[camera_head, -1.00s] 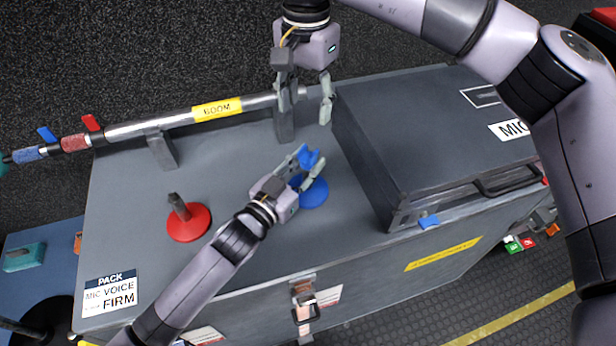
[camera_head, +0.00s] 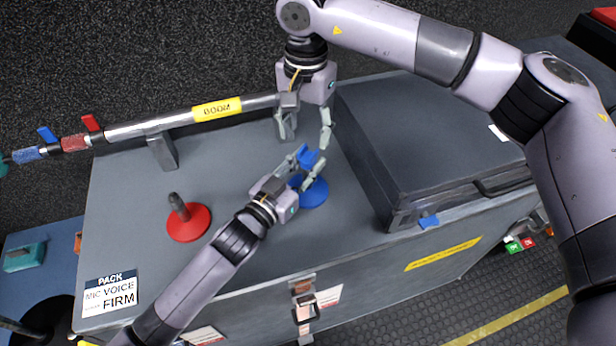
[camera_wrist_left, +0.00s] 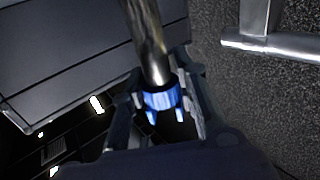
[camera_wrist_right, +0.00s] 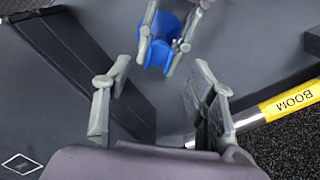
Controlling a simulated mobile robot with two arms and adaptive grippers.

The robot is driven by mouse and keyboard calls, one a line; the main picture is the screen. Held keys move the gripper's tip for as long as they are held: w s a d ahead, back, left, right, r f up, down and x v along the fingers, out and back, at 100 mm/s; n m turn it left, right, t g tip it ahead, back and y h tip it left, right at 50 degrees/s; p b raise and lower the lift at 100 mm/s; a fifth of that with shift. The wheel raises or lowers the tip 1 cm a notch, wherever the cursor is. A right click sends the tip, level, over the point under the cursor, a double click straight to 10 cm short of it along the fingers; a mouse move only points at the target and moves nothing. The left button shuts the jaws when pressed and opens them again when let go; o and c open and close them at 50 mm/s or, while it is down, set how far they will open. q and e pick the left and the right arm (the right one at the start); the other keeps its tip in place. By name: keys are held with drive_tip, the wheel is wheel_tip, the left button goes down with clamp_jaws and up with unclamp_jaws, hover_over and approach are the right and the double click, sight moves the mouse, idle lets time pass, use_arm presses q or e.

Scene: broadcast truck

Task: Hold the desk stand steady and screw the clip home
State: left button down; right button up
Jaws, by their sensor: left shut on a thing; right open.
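The blue desk stand has a round blue base (camera_head: 313,194) on the grey case top, with a blue clip (camera_head: 308,157) above it. My left gripper (camera_head: 305,172) is shut around the stand below the clip; the stem is mostly hidden there. In the left wrist view a blue collar-like part (camera_wrist_left: 162,100) on a dark post lies between the fingers. My right gripper (camera_head: 308,128) is open and empty, above and behind the clip. The right wrist view shows the blue clip (camera_wrist_right: 158,52) ahead of its open fingers (camera_wrist_right: 160,105). Whether the clip is seated I cannot tell.
A red-based stand (camera_head: 188,222) is to the left. A boom pole (camera_head: 180,120) lies along the back edge on supports. A closed dark case (camera_head: 430,140) is close on the right.

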sight(306, 160)
drive_tip(key=shift+f, duration=2.8)
clamp_jaws()
drive_tip(key=shift+c, duration=0.4)
unclamp_jaws()
drive_tip(key=shift+r, duration=0.15)
drive_tip(key=shift+r, duration=2.2)
drive_tip(key=shift+o, duration=0.4)
